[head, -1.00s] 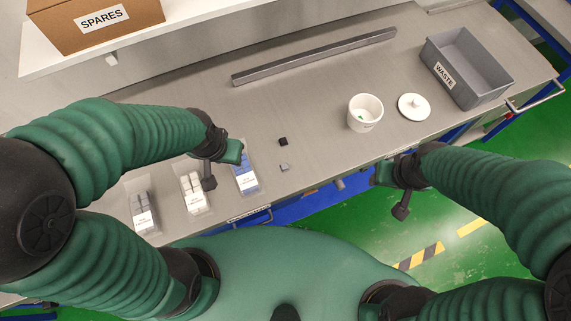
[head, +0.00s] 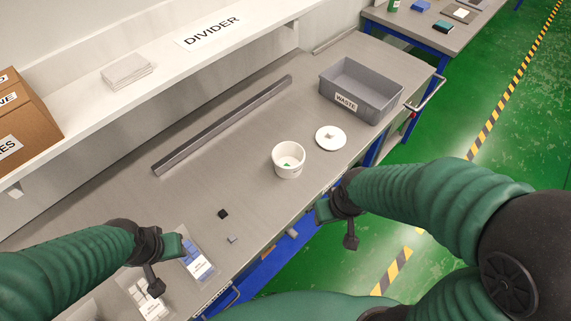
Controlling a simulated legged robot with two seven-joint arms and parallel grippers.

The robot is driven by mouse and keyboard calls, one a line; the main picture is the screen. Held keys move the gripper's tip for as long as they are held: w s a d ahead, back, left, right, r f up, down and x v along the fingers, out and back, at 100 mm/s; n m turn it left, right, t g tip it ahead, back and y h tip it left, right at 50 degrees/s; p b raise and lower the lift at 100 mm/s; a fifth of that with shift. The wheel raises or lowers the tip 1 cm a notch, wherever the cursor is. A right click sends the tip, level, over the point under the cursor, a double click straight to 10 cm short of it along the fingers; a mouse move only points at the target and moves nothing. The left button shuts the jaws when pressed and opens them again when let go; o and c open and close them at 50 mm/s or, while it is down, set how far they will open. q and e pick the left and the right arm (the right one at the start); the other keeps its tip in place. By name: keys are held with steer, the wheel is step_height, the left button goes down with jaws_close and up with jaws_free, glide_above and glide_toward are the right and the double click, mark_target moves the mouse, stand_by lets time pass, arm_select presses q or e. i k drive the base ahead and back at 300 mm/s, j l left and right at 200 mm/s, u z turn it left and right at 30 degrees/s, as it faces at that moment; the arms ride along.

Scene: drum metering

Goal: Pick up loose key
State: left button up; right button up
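Two small pieces lie loose on the grey bench: a black cube (head: 223,214) and a smaller blue-grey piece (head: 232,239) just in front of it. I cannot tell from this view which is the loose key. My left gripper (head: 168,262) hangs left of both pieces, over the clear trays at the front edge, and touches neither. My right gripper (head: 336,222) is right of them, at the bench's front edge, below the white tub. Nothing shows held in either gripper. Their fingers are too small and turned away to read as open or shut.
A clear tray of blue pieces (head: 203,271) and a tray of white pieces (head: 152,309) line the front edge. A white tub (head: 289,160) with something green inside, a white lid (head: 330,138), a grey WASTE bin (head: 362,92) and a long grey bar (head: 222,125) stand farther back.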

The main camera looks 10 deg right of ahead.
mark_target(232, 238)
steer(key=i+l+u, duration=0.2)
steer(key=l, duration=0.25)
steer(key=i+l+u, duration=0.1)
steer(key=l+u, duration=0.15)
steer(key=l, duration=0.25)
steer(key=i+l+u, duration=0.2)
steer(key=l, duration=0.3)
steer(key=l+u, duration=0.2)
steer(key=l, duration=0.3)
